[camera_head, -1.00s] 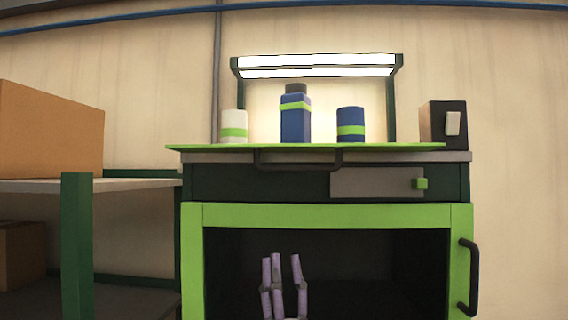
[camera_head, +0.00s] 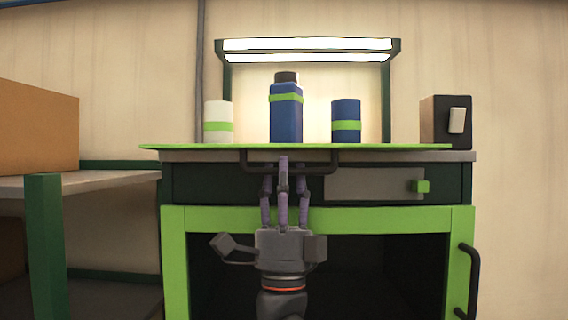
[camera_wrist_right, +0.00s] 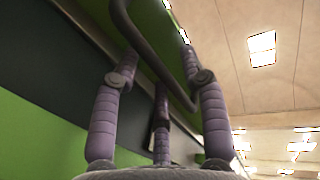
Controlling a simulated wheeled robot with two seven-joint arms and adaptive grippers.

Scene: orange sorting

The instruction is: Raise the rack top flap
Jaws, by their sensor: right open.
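The rack top flap is a thin lime-green panel (camera_head: 400,147) lying flat along the top of the rack. Its dark bar handle (camera_head: 325,167) hangs at the front edge and also crosses the right wrist view (camera_wrist_right: 150,57). My right gripper (camera_head: 284,168) points upward in front of the rack with its purple fingers at the handle. In the right wrist view my right gripper (camera_wrist_right: 160,65) is open, with the bar running between its spread fingers. I cannot tell whether they touch it. My left gripper is not in view.
A white container (camera_head: 218,115), a blue bottle (camera_head: 286,118) and a blue container (camera_head: 346,115) stand behind the flap's front edge. A dark box (camera_head: 440,122) stands at the right. Below are a drawer front (camera_head: 370,184) and an open green-framed bay. A shelf (camera_head: 110,180) with a cardboard box (camera_head: 35,125) is at left.

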